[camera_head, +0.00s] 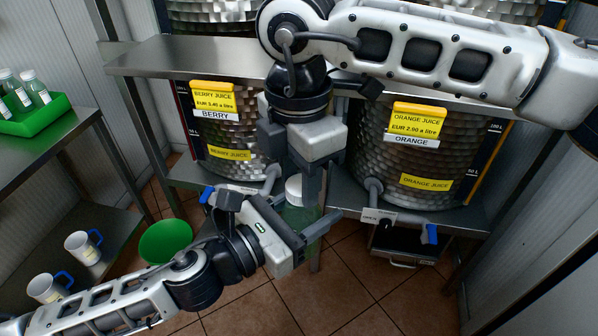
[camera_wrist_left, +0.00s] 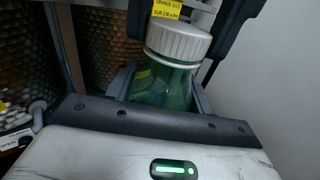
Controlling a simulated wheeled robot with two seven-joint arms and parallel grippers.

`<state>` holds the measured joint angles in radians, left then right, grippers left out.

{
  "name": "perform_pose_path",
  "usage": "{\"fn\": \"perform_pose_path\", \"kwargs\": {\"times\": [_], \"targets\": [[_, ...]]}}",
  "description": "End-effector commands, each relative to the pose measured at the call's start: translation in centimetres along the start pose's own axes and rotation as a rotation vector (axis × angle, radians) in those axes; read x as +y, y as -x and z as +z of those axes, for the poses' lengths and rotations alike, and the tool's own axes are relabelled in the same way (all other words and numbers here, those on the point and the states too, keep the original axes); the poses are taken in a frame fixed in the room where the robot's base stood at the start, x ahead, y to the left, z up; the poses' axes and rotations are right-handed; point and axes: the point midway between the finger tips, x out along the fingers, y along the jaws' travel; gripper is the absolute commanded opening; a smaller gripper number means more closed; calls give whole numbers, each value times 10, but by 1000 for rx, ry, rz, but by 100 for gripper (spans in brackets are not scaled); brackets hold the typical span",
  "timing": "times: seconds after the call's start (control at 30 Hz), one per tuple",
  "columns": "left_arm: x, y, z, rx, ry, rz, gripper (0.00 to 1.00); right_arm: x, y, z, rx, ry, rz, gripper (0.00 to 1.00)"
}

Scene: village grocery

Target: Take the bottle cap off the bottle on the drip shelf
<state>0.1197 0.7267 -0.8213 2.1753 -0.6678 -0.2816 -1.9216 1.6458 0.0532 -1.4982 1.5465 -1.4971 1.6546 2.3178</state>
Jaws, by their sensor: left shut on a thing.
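The bottle (camera_head: 298,218) is translucent green with a pale ribbed cap (camera_head: 294,188) on its top. My left gripper (camera_head: 308,220) is shut around the bottle's body from the left. In the left wrist view the bottle (camera_wrist_left: 160,88) stands between its jaws, with the grey cap (camera_wrist_left: 178,42) above. My right gripper (camera_head: 300,186) points down over the cap, with dark fingers at its left and right sides in the left wrist view. Whether they touch the cap is unclear. The bottle's base is hidden, so I cannot tell whether it rests on the drip shelf (camera_head: 340,197).
Berry (camera_head: 225,135) and orange (camera_head: 412,165) juice tanks with taps stand behind. A green crate of capped bottles (camera_head: 35,117) is on the left table. Mugs (camera_head: 82,246) stand below it.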

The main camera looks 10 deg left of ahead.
Motion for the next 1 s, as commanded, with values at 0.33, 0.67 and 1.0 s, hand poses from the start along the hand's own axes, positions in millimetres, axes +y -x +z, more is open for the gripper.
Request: {"fn": "perform_pose_path", "kwargs": {"times": [0.33,0.67,1.0], "targets": [[-5,0,1,-5,-1,-13,0,0,2,0,1,402,12,10],[-6,0,1,-5,-1,-16,0,-2,3,1,-5,1252,19,10],[-6,0,1,-5,-1,-17,0,-2,3,4,-11,2117,20,10]]}}
